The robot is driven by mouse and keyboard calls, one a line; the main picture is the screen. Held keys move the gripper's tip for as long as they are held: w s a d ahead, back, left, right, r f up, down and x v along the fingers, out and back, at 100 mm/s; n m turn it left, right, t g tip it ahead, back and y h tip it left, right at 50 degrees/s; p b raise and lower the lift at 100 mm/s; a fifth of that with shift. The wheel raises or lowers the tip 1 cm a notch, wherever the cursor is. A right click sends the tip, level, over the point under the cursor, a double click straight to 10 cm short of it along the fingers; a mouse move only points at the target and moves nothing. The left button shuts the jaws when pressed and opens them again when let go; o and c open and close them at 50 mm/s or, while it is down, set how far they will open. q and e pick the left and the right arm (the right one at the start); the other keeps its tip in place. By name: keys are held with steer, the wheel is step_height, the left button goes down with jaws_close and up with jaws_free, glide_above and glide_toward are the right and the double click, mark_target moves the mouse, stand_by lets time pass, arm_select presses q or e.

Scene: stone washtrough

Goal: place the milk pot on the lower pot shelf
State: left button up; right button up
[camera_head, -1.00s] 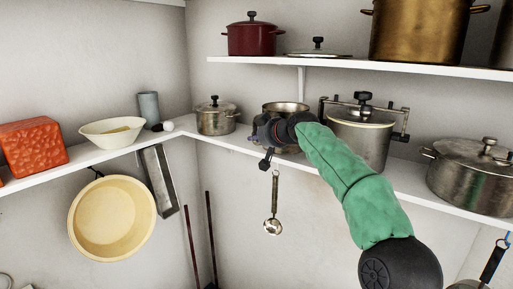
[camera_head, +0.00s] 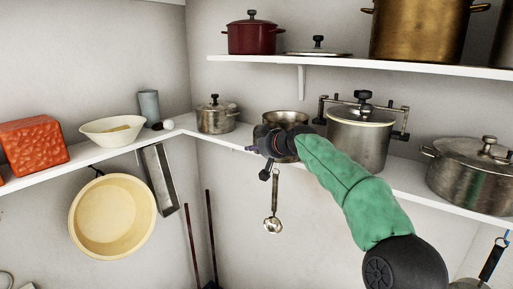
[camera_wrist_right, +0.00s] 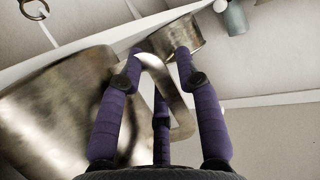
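The milk pot (camera_head: 286,117), an open metal pot, is at the lower pot shelf (camera_head: 236,138), between the small lidded pot and the large clamped pot in the head view. My right gripper (camera_head: 262,148) is in front of it and hides its lower part, so I cannot tell if its base touches the shelf. In the right wrist view the pot (camera_wrist_right: 55,110) fills the left side, and its looped handle (camera_wrist_right: 184,112) passes between the purple fingers (camera_wrist_right: 160,62), which are closed around it. My left gripper is out of view.
A small lidded pot (camera_head: 215,119) stands left of the milk pot. The large clamped pot (camera_head: 357,140) stands close on the right. A ladle (camera_head: 273,212) hangs below the shelf edge. The upper shelf (camera_head: 400,68) with more pots is above.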

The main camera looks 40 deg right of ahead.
steer(key=b+v, duration=0.3)
steer(key=v, duration=0.9)
steer(key=shift+r, duration=0.1)
